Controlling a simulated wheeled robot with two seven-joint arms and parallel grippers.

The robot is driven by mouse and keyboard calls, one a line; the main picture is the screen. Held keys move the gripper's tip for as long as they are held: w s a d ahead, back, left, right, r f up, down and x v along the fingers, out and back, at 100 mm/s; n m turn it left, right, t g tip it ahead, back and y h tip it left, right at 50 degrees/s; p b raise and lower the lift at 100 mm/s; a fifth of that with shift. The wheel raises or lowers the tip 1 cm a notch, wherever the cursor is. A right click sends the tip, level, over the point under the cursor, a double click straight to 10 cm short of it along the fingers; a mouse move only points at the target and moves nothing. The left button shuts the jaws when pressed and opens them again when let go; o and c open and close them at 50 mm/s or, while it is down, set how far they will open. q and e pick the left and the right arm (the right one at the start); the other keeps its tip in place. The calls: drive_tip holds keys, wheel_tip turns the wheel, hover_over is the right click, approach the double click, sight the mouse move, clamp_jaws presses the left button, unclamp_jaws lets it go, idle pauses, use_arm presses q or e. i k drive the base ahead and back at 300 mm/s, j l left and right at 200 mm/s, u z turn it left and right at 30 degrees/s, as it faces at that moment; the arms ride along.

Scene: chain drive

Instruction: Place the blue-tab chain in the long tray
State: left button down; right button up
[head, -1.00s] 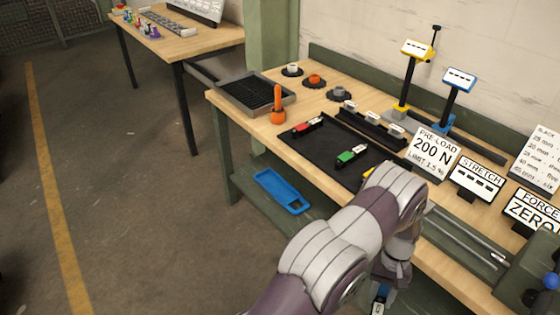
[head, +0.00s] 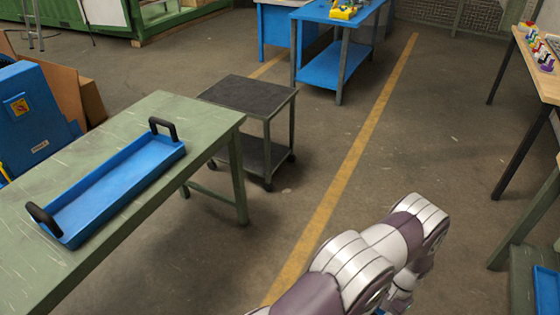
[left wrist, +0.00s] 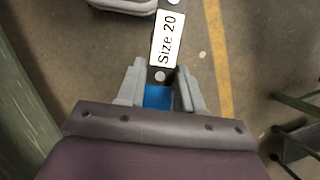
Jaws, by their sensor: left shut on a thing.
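The long tray (head: 112,190) is blue with a black handle at each end, and lies empty on a green table at the left of the head view. In the left wrist view my left gripper (left wrist: 160,88) is shut on the blue tab (left wrist: 158,98) of the chain. A white label reading "Size 20" (left wrist: 168,38) is on the dark strip beyond the tab. The gripper is over open floor, to the right of the tray table in the head view. There the chain is mostly hidden by my arm. My right gripper is not in view.
The green table (head: 180,118) has bare room around the tray. A dark-topped cart (head: 248,95) stands beyond its far corner. A blue bench (head: 340,12) is at the back. Wooden benches (head: 545,75) edge the right side. Open floor with a yellow line lies between.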

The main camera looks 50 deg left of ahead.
sight(118, 186)
drive_tip(key=j+u, duration=0.15)
drive_tip(key=u, duration=0.3)
drive_tip(key=i+u, duration=0.15)
drive_tip(key=u, duration=0.3)
drive_tip(key=i+j+u, duration=0.1)
drive_tip(key=u, duration=0.35)
drive_tip(key=i+u, duration=0.15)
drive_tip(key=u, duration=0.25)
drive_tip(key=i+u, duration=0.1)
drive_tip(key=u, duration=0.35)
drive_tip(key=i+u, duration=0.15)
drive_tip(key=u, duration=0.3)
